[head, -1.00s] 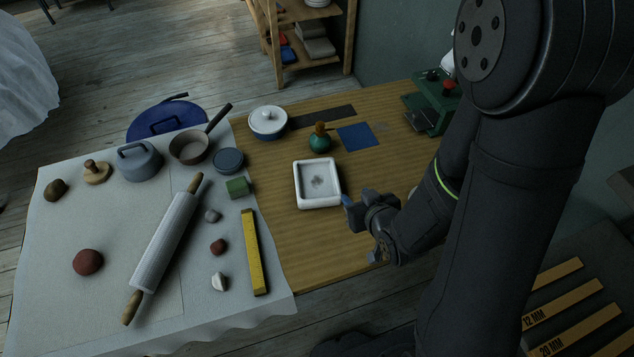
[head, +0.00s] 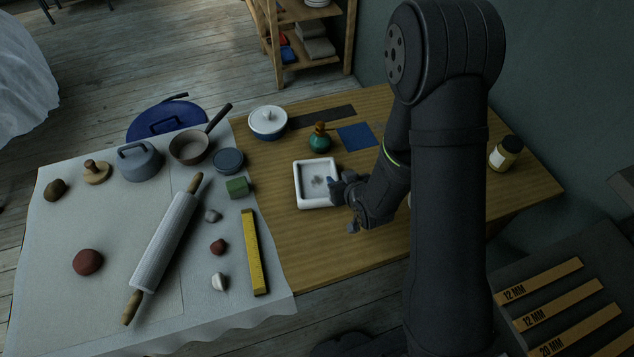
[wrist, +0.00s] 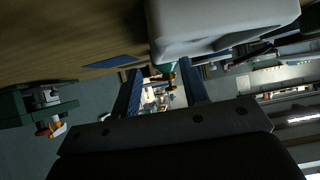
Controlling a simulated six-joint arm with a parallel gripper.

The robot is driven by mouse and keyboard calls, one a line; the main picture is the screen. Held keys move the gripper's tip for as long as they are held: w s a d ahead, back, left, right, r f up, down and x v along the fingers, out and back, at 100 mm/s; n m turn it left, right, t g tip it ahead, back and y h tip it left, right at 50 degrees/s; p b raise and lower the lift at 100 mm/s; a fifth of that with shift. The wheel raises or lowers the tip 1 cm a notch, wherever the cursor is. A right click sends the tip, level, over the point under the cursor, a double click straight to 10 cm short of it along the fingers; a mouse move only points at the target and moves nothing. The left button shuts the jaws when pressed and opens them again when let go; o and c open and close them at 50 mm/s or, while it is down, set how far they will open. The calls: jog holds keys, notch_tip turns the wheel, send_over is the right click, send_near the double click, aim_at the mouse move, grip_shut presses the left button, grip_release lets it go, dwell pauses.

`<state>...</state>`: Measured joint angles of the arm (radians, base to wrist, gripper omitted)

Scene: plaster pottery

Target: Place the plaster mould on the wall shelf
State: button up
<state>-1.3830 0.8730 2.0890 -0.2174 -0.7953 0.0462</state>
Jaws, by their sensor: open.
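The plaster mould (head: 301,192) is a white square block with a shallow hollow. It lies on the wooden table near the middle of the head view. In the wrist view its white side (wrist: 220,28) fills the upper middle. My gripper (head: 342,207) is open and empty at the mould's right side, with one finger close to its right rim. Whether that finger touches the mould cannot be told. In the wrist view both fingers (wrist: 160,72) show spread apart, just below the mould. A brown ledge (head: 623,182) is cut off at the right edge; I cannot tell whether it is the wall shelf.
A green bottle (head: 320,140) and a lidded white-and-blue pot (head: 268,122) stand behind the mould. A yellow bar (head: 254,252) and a green block (head: 239,187) lie to its left. A jar (head: 505,153) stands at right. A wooden rack (head: 348,40) stands behind. The table's front is clear.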

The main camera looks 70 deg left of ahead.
jog(key=shift+x, duration=1.45)
jog(key=shift+w, duration=0.1)
grip_shut()
